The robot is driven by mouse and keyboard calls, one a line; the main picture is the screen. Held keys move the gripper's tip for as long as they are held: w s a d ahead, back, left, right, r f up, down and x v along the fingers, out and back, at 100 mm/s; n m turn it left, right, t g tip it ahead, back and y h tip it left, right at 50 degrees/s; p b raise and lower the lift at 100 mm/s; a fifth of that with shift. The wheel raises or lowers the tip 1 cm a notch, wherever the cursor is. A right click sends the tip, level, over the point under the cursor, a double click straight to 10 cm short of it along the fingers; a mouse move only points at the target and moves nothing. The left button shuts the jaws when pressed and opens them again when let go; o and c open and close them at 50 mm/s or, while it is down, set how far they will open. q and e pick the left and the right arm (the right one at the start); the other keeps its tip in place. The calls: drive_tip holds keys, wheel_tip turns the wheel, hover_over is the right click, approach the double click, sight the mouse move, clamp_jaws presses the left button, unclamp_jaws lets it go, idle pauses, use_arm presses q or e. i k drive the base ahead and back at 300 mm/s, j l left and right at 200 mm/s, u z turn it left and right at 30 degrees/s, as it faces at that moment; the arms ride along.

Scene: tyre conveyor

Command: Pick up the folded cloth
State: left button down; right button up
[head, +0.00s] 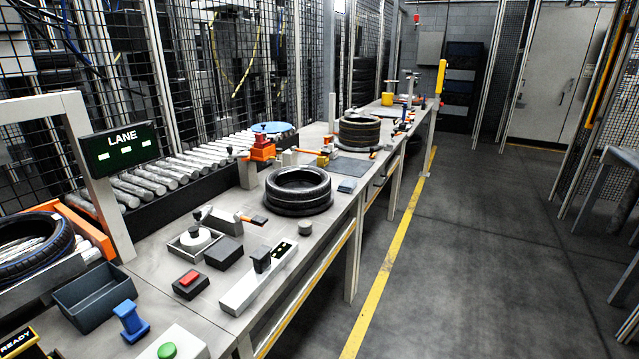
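A small flat blue-grey piece (347,185), which looks like the folded cloth, lies on the workbench (334,215) near its front edge. It is just right of the stacked black tyres (299,187) and in front of a flat dark mat (352,166). It is small in the head view, so its folds cannot be made out. Nothing covers it. Neither of my grippers is in view.
A roller conveyor (170,176) runs behind the bench along a mesh fence. A red button box (190,284), a grey bin (94,299) and a blue stand (130,321) occupy the near bench. More tyres (360,131) stand beyond the mat. The floor (470,250) at right is clear.

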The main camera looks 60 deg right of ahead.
sight(346, 186)
drive_tip(key=z, duration=2.2)
drive_tip(key=u, duration=1.8)
drive_tip(key=z, duration=1.8)
drive_tip(key=i+l+u, duration=0.15)
drive_tip(key=i+l, duration=0.2)
drive_tip(key=i+l+u, duration=0.2)
drive_tip(key=i+l, duration=0.15)
drive_tip(key=i+l+u, duration=0.15)
drive_tip(key=i+l, duration=0.3)
drive_tip(key=i+l+u, duration=0.2)
drive_tip(key=i+l, duration=0.15)
drive_tip(key=l, duration=0.15)
drive_tip(key=i+l+u, duration=0.15)
drive_tip(key=i+l, duration=0.15)
drive_tip(key=l, duration=0.2)
